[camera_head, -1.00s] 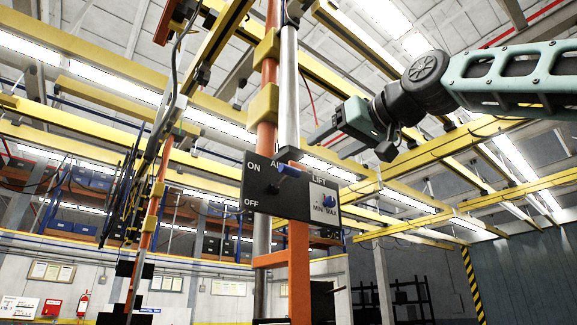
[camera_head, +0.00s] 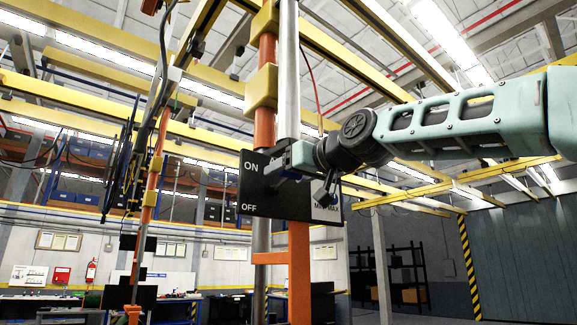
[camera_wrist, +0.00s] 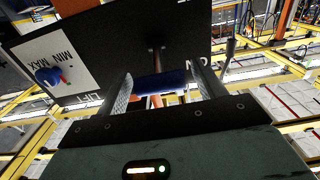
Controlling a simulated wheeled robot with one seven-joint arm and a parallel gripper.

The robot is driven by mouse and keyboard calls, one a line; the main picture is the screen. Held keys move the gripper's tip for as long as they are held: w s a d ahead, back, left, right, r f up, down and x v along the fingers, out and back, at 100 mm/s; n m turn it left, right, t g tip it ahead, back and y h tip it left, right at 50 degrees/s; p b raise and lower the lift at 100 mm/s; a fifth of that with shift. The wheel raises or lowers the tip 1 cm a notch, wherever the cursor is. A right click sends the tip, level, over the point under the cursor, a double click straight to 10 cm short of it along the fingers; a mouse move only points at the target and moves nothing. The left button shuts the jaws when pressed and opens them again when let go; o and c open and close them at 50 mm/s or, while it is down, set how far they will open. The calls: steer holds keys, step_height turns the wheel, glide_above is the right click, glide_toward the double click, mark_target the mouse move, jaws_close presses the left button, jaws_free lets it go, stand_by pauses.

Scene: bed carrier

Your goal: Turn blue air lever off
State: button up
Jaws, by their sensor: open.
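The black control panel (camera_head: 250,208) carries ON at its upper left and OFF at its lower left. My gripper (camera_head: 276,168) is in front of the panel's upper part, level with ON, and covers most of the lever in the head view. In the wrist view, the blue air lever (camera_wrist: 162,84) lies crosswise between the two fingers of my open gripper (camera_wrist: 165,88), its stem running to the panel (camera_wrist: 130,45). One finger is on each side of it; I cannot tell whether they touch it.
A blue and red LIFT knob (camera_wrist: 50,76) sits on a white plate at the panel's other end. An orange post (camera_head: 298,270) and a grey pole (camera_head: 289,75) stand by the panel. Yellow beams (camera_head: 440,195) run overhead. Free floor room is not visible.

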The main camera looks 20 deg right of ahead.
steer(key=shift+w, duration=0.3)
steer(key=shift+a, duration=0.1)
steer(key=c, duration=1.4)
steer(key=shift+f+b, duration=0.15)
steer(key=shift+b, duration=0.2)
